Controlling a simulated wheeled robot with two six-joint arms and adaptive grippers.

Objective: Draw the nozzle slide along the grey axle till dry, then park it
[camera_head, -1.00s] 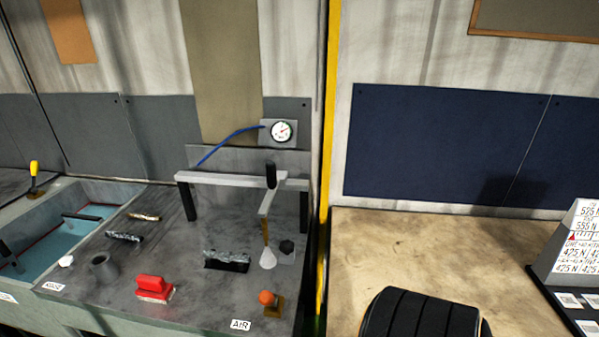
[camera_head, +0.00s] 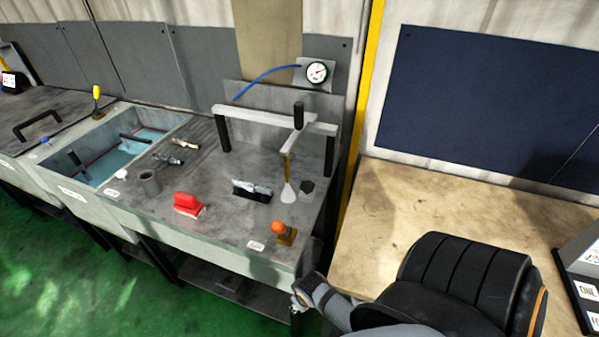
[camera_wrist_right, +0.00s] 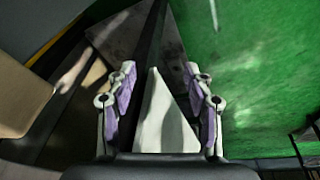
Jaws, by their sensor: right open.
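The nozzle slide (camera_head: 299,116) has an upright black grip and sits at the right part of a pale rail (camera_head: 262,116) over the bench. Its arm reaches forward, with a brass stem and a pale fan-shaped nozzle (camera_head: 288,193) hanging down. A grey axle (camera_head: 254,184) lies in a black holder on the bench, left of the nozzle; whether it is wet is too small to tell. My right gripper (camera_head: 304,292) is low at the bench's front right corner, apart from the slide. In the right wrist view it is open (camera_wrist_right: 160,76). My left gripper is not in view.
An orange-knobbed lever (camera_head: 283,232) and a red block (camera_head: 188,204) stand along the bench front. A yellow post (camera_head: 362,115) separates the bench from the tan table (camera_head: 380,220).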

